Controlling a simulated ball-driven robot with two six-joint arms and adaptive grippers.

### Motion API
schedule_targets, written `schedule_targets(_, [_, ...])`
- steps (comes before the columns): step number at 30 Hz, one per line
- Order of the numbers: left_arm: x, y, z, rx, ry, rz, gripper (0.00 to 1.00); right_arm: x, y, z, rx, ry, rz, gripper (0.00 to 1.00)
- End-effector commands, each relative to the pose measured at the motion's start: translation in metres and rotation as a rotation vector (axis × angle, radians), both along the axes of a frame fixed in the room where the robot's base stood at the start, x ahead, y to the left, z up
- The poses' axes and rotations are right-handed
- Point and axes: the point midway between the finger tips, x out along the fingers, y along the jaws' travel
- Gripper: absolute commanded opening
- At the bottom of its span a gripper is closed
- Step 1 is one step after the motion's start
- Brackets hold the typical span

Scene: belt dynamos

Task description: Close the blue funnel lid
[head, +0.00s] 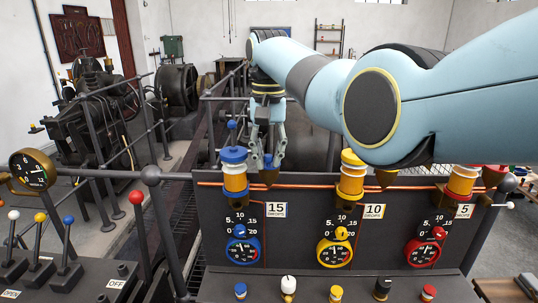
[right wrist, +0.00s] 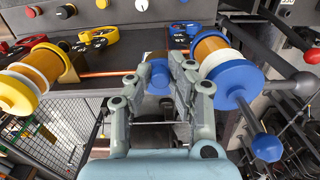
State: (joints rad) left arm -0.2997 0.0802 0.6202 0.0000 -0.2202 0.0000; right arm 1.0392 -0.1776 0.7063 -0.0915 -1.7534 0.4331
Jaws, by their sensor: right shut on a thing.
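The blue funnel lid (head: 268,161) is a small blue piece at the top of a brass funnel (head: 269,177), just right of the blue-topped oiler (head: 235,180). My right gripper (head: 267,156) points down at it, with one finger on each side. In the right wrist view the blue lid (right wrist: 158,75) shows between the fingertips (right wrist: 160,82). The right gripper is shut on it. The fingers partly cover the lid, so I cannot tell how flat it sits on the funnel. My left gripper is not in view.
A yellow oiler (head: 352,178) and a red oiler (head: 462,183) stand farther right along the panel. A copper pipe (head: 310,186) runs along its top. Blue, yellow and red dials fill the panel front. Levers (head: 137,198) and a gauge (head: 33,170) stand left.

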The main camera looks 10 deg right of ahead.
Motion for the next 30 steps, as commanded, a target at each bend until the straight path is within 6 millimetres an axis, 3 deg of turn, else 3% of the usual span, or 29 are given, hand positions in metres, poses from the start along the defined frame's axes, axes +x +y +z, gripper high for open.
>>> schedule_targets(1, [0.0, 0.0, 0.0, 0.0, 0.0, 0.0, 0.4, 0.001, 0.001, 0.002, 0.001, -0.006, 0.001, 0.0])
schedule_targets(2, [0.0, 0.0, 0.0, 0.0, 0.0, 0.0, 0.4, 0.001, 0.001, 0.002, 0.001, -0.006, 0.001, 0.19])
schedule_targets(7, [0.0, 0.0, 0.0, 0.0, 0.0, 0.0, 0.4, 0.001, 0.001, 0.001, 0.002, -0.004, 0.001, 0.41])
schedule_targets(15, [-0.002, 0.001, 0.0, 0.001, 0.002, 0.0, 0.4, 0.001, 0.0, 0.001, 0.0, -0.002, 0.001, 0.41])
schedule_targets(19, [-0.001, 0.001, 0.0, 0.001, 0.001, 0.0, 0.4, 0.001, 0.0, 0.012, 0.001, -0.004, 0.001, 0.41])
schedule_targets(30, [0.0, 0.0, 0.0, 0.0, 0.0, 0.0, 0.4, 0.002, 0.001, 0.091, 0.001, -0.006, 0.002, 0.41])
